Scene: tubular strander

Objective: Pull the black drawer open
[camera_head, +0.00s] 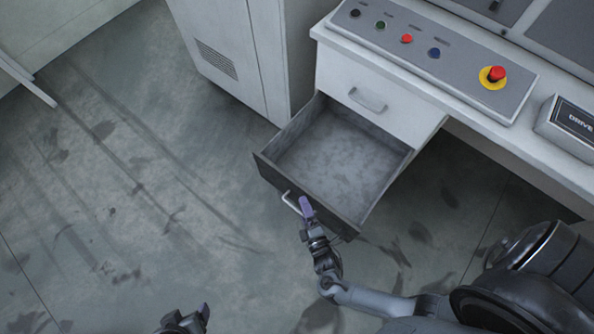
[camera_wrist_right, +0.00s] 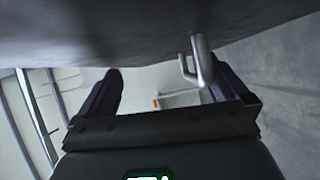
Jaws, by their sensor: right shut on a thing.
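The black drawer (camera_head: 338,165) stands pulled well out of the white desk in the head view, and its grey inside is empty. Its dark front carries a pale bar handle (camera_head: 289,202), which also shows in the wrist view (camera_wrist_right: 194,64). My right gripper (camera_head: 305,206) is shut on the handle at the drawer's front. In the wrist view its two dark fingers (camera_wrist_right: 166,88) stand either side of the middle, with the handle by the right finger. My left gripper (camera_head: 186,320) is at the bottom edge of the head view, away from the drawer, partly cut off.
A closed white drawer (camera_head: 385,108) with its own handle is above the black one. A control panel (camera_head: 430,50) with buttons and a red stop knob (camera_head: 493,75) lies on the desk. A white cabinet (camera_head: 225,50) stands to the left. The floor (camera_head: 130,200) left of the drawer is clear.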

